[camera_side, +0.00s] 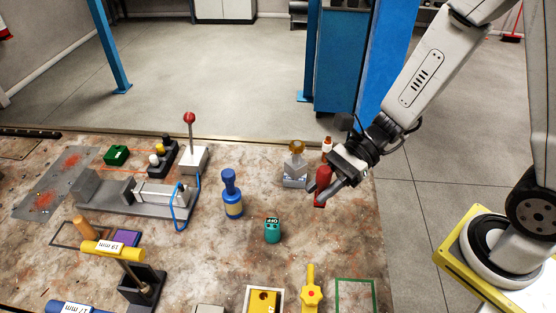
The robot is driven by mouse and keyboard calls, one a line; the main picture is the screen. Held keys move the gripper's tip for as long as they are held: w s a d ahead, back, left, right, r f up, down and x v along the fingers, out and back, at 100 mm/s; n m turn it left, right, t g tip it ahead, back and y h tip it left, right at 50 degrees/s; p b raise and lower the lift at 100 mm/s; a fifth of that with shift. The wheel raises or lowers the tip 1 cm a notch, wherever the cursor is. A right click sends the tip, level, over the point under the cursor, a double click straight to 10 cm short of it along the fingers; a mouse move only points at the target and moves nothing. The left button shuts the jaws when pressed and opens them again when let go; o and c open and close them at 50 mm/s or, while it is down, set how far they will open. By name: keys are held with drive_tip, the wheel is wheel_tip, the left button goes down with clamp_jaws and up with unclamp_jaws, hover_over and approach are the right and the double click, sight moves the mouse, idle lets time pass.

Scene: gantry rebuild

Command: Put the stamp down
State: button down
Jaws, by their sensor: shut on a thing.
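My gripper (332,180) is at the right part of the workbench, reaching in from the upper right. It is shut on a small red thing, which I take to be the stamp (322,178). The stamp stands roughly upright between the fingers, which hide part of it. Its lower end is close to the bench top (345,235); I cannot tell whether it touches. A purple pad (125,238) lies at the left, beside an orange-brown cylinder (80,228).
A grey block with a brown knob (295,170) and an orange-and-white bottle (327,146) stand close to my gripper. A blue bottle-shaped thing (232,195) and a teal OFF piece (272,231) are to the left. A green outlined square (356,283) at the front is empty.

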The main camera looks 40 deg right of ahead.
drive_tip(key=w+d+m+t+h, duration=0.1)
drive_tip(key=w+m+t, duration=0.1)
drive_tip(key=w, duration=1.3)
drive_tip(key=w+d+m+t, duration=0.2)
drive_tip(key=w, duration=1.2)
drive_tip(key=f, duration=0.5)
drive_tip(key=shift+w+a, duration=0.1)
drive_tip(key=shift+w, duration=0.3)
drive_tip(key=shift+f, duration=0.1)
drive_tip(key=shift+f, duration=4.85)
drive_tip(key=shift+f, duration=0.25)
drive_tip(key=c, duration=0.5)
unclamp_jaws()
drive_tip(key=shift+r, duration=0.1)
